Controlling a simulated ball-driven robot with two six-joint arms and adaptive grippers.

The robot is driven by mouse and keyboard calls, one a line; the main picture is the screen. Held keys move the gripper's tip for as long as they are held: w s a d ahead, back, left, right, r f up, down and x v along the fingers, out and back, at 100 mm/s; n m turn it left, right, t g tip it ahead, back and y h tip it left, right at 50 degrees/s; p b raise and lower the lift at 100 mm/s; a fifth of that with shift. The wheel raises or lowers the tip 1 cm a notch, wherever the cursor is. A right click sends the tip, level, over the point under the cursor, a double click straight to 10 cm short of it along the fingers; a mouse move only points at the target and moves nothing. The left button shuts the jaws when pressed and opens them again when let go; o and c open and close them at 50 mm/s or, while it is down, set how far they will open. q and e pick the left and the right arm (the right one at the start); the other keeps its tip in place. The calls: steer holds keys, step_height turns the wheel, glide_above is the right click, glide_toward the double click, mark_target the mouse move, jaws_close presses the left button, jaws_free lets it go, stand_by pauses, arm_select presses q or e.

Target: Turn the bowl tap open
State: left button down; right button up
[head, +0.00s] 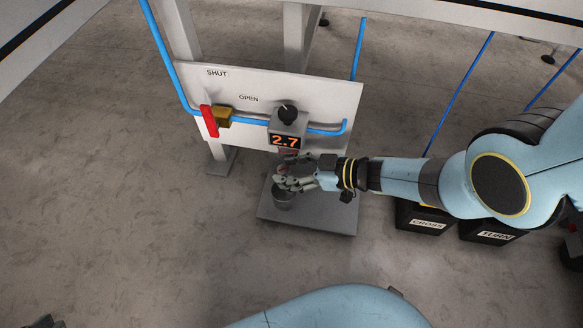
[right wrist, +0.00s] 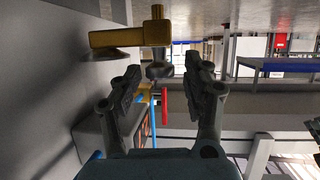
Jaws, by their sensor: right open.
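A brass tap (right wrist: 118,38) stands out from the panel in the right wrist view, with a bent end. A dark grey round knob (right wrist: 158,70) sits on it. My right gripper (head: 284,180) is over the small grey bowl (head: 283,199), below the display box, and hides most of the tap in the head view. In the right wrist view the fingers of my right gripper (right wrist: 163,75) are apart. The knob appears between the fingertips; I see no contact and cannot tell its depth. I cannot make out my left gripper.
A white panel (head: 335,95) marked SHUT and OPEN carries a blue pipe, a brass valve (head: 223,117) with a red lever (head: 208,121), and a display box (head: 286,140) reading 2.7 with a black knob. A grey base plate (head: 330,217) lies below. Two black boxes (head: 424,219) (head: 492,231) stand right.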

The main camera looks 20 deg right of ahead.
steer(key=v, duration=0.8)
stand_by(0.4)
